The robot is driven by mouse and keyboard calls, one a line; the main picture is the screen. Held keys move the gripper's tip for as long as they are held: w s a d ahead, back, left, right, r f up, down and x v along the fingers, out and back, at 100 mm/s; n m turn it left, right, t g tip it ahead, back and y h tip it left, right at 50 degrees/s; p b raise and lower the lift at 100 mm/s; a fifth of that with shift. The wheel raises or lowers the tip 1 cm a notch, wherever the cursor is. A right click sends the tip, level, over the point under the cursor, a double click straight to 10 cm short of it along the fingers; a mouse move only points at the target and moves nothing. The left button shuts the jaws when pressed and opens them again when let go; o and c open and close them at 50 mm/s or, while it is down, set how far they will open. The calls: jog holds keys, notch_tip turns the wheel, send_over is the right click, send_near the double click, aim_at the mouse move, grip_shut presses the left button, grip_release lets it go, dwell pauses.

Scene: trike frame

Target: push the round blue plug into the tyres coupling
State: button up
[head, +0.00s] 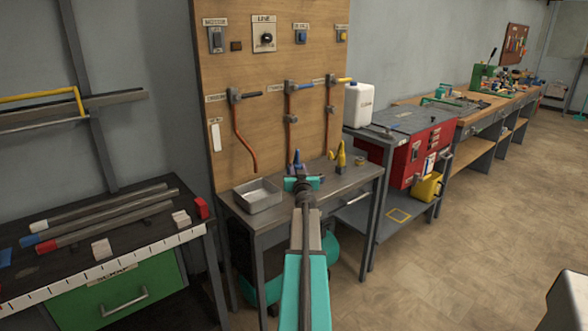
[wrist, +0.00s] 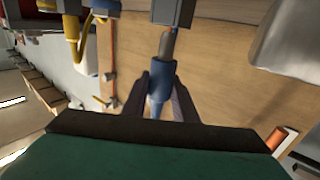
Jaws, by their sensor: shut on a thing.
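My gripper (wrist: 158,92) is shut on the round blue plug (wrist: 157,82), which sits between its two dark fingers in the wrist view. The plug's grey tip (wrist: 167,43) points away from the fingers toward a blue part (wrist: 174,10) at the top edge. I cannot tell whether that part is the tyres coupling or whether the tip touches it. In the head view my gripper (head: 302,184) is over the small bench, in front of an upright blue piece (head: 297,157). The jaws hide part of what they hold, and the board's labels are too small to read surely.
A metal tray (head: 258,196) stands on the bench left of my gripper. A yellow piece (head: 341,154) stands to the right. Orange hoses (head: 291,120) hang from valves on the wooden board (head: 225,80) behind. A red cabinet (head: 412,150) is farther right, with open floor (head: 460,250) in front.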

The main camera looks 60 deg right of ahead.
jog(key=s+a+r+p, duration=0.1)
jog(key=s+a+p, duration=0.2)
jog(key=s+a, duration=0.6)
jog(key=shift+s+r, duration=0.15)
jog(key=shift+s, duration=1.1)
jog(key=shift+r+p, duration=2.8)
jog(key=shift+p, duration=0.5)
